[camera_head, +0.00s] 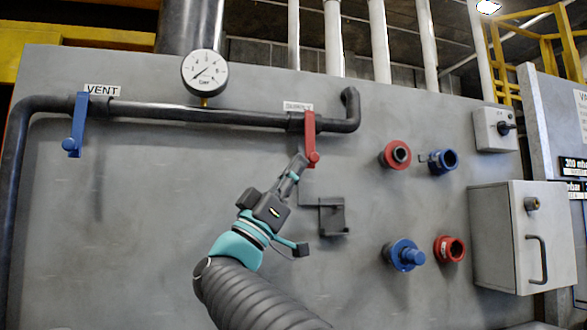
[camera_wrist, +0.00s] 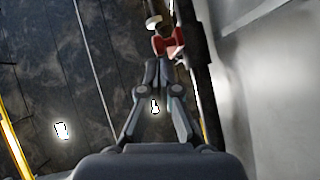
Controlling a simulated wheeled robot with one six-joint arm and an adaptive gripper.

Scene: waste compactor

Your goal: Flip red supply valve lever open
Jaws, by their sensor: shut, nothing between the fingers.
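The red supply valve lever (camera_head: 310,138) hangs straight down from the dark horizontal pipe, below a small white label, in the head view. My gripper (camera_head: 299,162) is shut and empty, with its fingertips close to the lever's lower end, on its left side. I cannot tell whether they touch. In the wrist view my closed fingers (camera_wrist: 158,65) point at the red lever (camera_wrist: 168,44), which shows just beyond the tips. The tips hide part of it.
A blue VENT lever (camera_head: 77,125) hangs at the left, and a pressure gauge (camera_head: 204,72) stands above the pipe (camera_head: 215,114). A dark bracket (camera_head: 332,218) sits below the red lever. Red and blue couplings (camera_head: 397,154) and a grey box (camera_head: 520,237) are at the right.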

